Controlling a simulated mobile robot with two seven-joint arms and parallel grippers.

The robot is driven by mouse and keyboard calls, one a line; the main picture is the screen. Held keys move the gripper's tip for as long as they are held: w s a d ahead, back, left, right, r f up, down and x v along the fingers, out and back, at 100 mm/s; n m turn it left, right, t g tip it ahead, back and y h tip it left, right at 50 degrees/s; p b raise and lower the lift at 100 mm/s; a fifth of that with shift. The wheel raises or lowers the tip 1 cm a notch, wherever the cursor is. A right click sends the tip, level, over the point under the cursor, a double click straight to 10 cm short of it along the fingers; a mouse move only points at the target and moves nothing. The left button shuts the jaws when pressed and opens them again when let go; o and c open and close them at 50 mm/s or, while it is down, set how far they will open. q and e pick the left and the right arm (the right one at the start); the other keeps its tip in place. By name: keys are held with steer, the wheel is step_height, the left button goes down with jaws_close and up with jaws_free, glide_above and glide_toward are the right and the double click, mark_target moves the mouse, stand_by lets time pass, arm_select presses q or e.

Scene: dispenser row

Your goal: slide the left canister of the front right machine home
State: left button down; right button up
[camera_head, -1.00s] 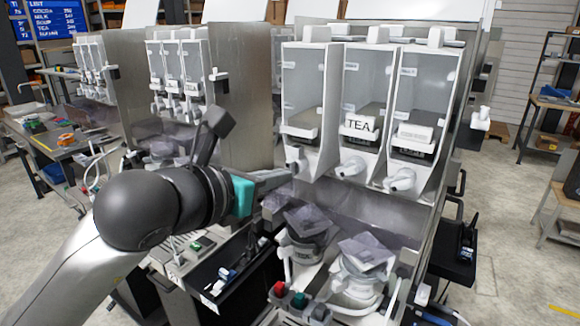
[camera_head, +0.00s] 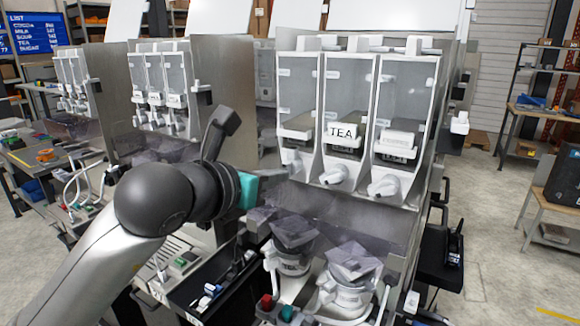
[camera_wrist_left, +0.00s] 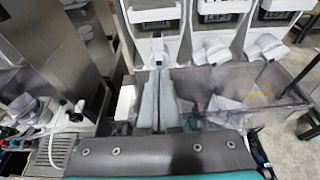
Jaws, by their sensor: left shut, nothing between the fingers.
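The front right machine (camera_head: 410,225) carries three clear-fronted canisters in a row. Its left canister (camera_head: 299,90) has a white spout at its foot; it also shows in the left wrist view (camera_wrist_left: 155,16). The middle canister (camera_head: 346,95) bears a TEA label, and the right canister (camera_head: 402,100) stands beside it. My left gripper (camera_head: 284,173) is at the lower front of the left canister. In the left wrist view its fingers (camera_wrist_left: 158,74) are together and empty, with tips just below the left spout. I cannot tell whether they touch. My right gripper is not in view.
Below the spouts are a smoky transparent guard (camera_wrist_left: 245,90) and two white mixing bowls (camera_head: 350,285). Another machine (camera_head: 160,80) with canisters stands to the left. Open floor (camera_head: 500,230) lies to the right.

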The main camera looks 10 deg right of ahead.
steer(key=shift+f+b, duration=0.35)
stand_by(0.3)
